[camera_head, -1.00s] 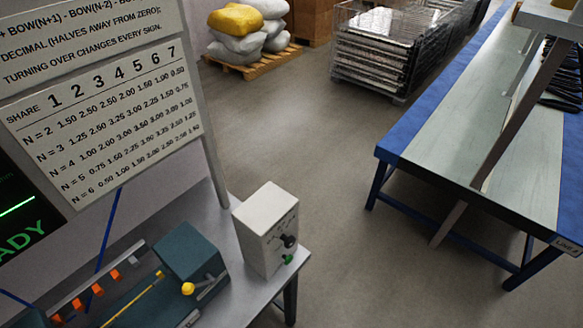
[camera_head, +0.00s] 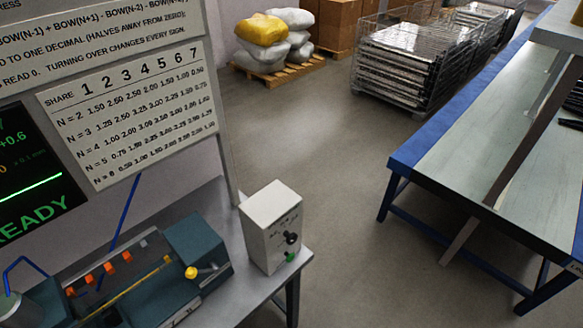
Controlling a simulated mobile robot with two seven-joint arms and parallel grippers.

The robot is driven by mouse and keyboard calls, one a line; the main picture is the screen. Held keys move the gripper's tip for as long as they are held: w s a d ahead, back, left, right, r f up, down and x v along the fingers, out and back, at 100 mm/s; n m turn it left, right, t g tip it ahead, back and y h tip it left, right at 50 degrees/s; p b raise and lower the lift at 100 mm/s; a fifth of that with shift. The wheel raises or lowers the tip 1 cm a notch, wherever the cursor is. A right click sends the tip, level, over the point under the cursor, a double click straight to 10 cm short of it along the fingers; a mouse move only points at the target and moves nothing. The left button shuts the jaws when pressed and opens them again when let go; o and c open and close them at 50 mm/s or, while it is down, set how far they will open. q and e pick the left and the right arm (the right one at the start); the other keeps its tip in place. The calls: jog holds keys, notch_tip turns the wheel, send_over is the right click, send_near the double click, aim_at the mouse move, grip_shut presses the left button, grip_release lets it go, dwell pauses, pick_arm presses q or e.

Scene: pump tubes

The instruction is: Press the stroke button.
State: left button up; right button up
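A white control box (camera_head: 272,226) stands upright on the right end of a grey table (camera_head: 226,296). Its front face carries a black knob (camera_head: 291,238) and, below it, a small green button (camera_head: 290,256). The lettering near the knob is too small to read, so I cannot tell which control is the stroke button. To the left of the box is a dark teal machine (camera_head: 198,243) with a yellow-knobbed lever (camera_head: 191,272) and a row of orange parts (camera_head: 110,268). Neither of my grippers shows in the head view.
A sign board (camera_head: 130,110) and a dark screen (camera_head: 35,190) reading READY rise behind the table. A blue-edged bench (camera_head: 450,160) stands at right. Open floor (camera_head: 345,225) lies between. Sacks on a pallet (camera_head: 275,75) and a wire cage (camera_head: 405,75) are at the back.

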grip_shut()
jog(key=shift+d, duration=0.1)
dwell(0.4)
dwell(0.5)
